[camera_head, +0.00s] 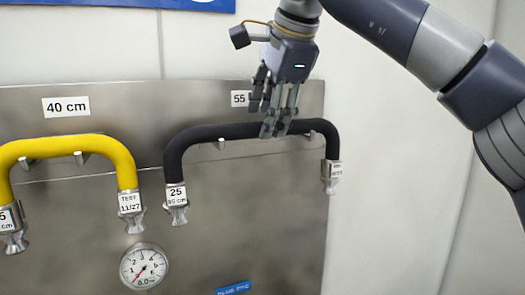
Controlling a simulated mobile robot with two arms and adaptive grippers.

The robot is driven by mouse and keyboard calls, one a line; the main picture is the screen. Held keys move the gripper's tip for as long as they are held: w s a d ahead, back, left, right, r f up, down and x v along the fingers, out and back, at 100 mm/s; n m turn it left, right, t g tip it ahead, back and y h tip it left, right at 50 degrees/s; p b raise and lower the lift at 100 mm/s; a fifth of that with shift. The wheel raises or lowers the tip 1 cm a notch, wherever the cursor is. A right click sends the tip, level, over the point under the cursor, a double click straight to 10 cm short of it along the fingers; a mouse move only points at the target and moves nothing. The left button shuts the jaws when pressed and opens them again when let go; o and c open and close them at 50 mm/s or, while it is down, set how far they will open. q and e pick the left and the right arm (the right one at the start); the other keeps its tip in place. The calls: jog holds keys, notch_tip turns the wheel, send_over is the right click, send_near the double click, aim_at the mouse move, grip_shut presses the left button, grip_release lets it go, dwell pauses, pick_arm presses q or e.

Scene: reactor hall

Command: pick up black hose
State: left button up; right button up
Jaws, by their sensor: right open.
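A black hose (205,132) hangs in an arch over pegs on a steel panel. Its metal end fittings point down, and the left one carries a white label reading 25. My right gripper (275,128) comes down from above with its fingers at the top of the hose, right of its middle. The fingers overlap the hose in the picture and are open; I cannot tell whether they touch it. The fingers hide a small part of the hose. My left gripper is not in view.
A yellow hose (75,144) hangs to the left under a 40 cm label (66,107). A pressure gauge (144,266) and a blue label (233,288) are lower on the steel panel (240,230). A pale wall lies to the right.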

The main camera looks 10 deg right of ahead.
jog(key=x, duration=0.3)
jog(key=shift+w+f+p, duration=0.2)
jog(key=shift+f+p, duration=0.15)
jog(key=shift+w+f, duration=0.2)
jog(key=shift+f, duration=0.1)
jog(key=shift+c, duration=0.7)
jog(key=shift+s, duration=0.1)
grip_shut()
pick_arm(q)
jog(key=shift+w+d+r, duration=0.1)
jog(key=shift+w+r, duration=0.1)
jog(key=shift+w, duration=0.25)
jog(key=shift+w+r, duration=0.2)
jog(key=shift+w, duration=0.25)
pick_arm(e)
jog(key=shift+r, duration=0.15)
